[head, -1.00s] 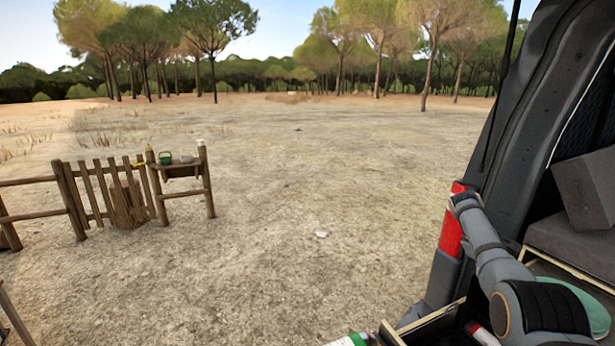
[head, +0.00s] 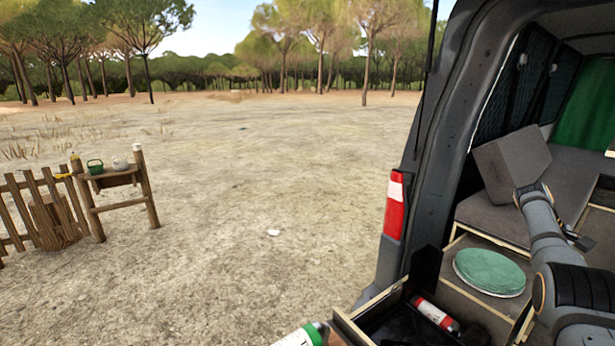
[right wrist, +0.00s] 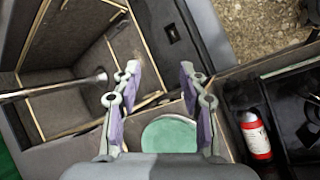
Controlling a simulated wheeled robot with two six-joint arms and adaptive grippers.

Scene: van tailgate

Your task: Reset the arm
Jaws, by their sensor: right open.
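My right gripper (right wrist: 160,72) is open in the right wrist view, with nothing between its fingers. It is above the van's interior, and a round green lid or cushion (right wrist: 170,135) shows below and between the fingers. In the head view my right arm (head: 548,240) reaches in from the lower right over the van's rear; I cannot make out its fingertips there. My left gripper is out of view.
The green round item (head: 489,272) lies beside the grey seat cushions (head: 512,165). A drawer (head: 365,318) holds a red cylinder (head: 435,314). A green-and-white bottle (head: 303,336) is at the bottom edge. A wooden fence (head: 35,210) stands left on open ground.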

